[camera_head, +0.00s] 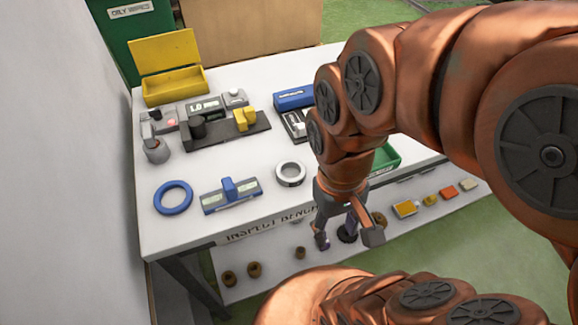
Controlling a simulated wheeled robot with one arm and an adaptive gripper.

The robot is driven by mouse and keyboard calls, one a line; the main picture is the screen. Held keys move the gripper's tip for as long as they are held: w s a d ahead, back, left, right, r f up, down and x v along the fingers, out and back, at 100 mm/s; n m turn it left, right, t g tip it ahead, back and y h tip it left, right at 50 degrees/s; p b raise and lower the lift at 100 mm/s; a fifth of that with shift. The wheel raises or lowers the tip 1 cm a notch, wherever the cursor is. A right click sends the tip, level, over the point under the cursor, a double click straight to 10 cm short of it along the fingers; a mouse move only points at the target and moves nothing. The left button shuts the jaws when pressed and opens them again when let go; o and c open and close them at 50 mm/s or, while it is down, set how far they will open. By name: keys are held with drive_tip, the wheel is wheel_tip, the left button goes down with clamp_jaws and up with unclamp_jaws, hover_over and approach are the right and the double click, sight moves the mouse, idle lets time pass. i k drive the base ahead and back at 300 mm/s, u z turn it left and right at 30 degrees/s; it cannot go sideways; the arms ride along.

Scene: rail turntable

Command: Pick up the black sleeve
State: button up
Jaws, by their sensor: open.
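A black round part (347,235) sits on the lower shelf of the bench, partly hidden behind my gripper; I cannot tell for sure that it is the sleeve. Another black cylinder (197,128) stands on a dark fixture on the bench top. My gripper (347,239) hangs past the front edge of the bench, pointing down. Its fingers are spread apart with nothing visibly held. In the picture the black round part shows between the fingers; the height gap to it is unclear.
The white bench top (270,152) carries a blue ring (173,184), a white ring (290,182), a blue-handled gauge (231,204) and a yellow box (174,99). The lower shelf (277,281) holds brown rings (229,278) and coloured blocks (405,208). The bench's front edge lies beside my gripper.

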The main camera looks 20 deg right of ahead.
sight(196, 124)
drive_tip(key=u, duration=3.4)
drive_tip(key=k, duration=0.7)
drive_tip(key=z, duration=0.95)
